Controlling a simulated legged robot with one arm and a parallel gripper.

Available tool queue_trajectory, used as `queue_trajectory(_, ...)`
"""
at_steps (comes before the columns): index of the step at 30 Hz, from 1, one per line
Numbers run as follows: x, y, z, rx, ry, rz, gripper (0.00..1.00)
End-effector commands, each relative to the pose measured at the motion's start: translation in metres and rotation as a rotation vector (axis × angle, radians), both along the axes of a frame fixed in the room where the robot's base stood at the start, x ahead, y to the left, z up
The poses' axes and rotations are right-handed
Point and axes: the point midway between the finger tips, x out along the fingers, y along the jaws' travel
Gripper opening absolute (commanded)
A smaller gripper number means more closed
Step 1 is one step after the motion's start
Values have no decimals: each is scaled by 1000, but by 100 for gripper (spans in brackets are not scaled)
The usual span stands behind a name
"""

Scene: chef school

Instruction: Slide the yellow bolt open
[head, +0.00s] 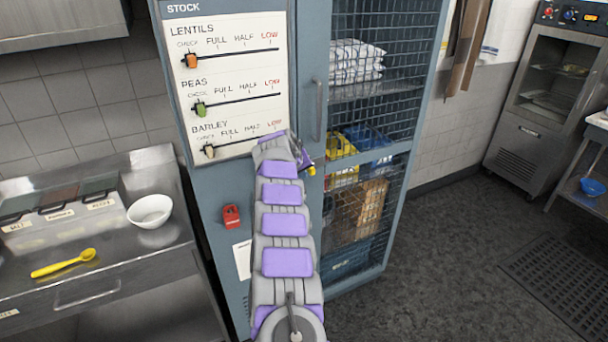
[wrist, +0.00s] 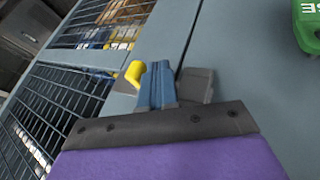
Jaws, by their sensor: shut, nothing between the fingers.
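The yellow bolt shows as a small yellow tip (head: 312,171) at the edge of the blue-grey cabinet's mesh door in the head view. In the wrist view its rounded yellow knob (wrist: 135,72) is just left of my gripper's fingertips (wrist: 160,70). My gripper (head: 306,160) is shut and empty, close against the cabinet front. The fingers look beside the knob, not around it; I cannot tell whether they touch it. A grey block (wrist: 195,85) shows right of the fingers, and most of the bolt's body is hidden behind my gripper.
The mesh door (head: 372,150) has a vertical handle (head: 318,110) above the bolt. A stock board (head: 228,80) with sliders is to the left, above a red object (head: 231,217). A steel counter (head: 110,270) stands left.

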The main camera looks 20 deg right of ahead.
Motion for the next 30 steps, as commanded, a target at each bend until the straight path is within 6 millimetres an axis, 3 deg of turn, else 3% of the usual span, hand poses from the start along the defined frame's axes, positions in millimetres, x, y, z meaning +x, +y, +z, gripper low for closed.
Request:
queue_trajectory(18, 1, -12, 1, -1, 1, 2, 0)
queue_trajectory(30, 2, -68, 5, -2, 3, -3, 0)
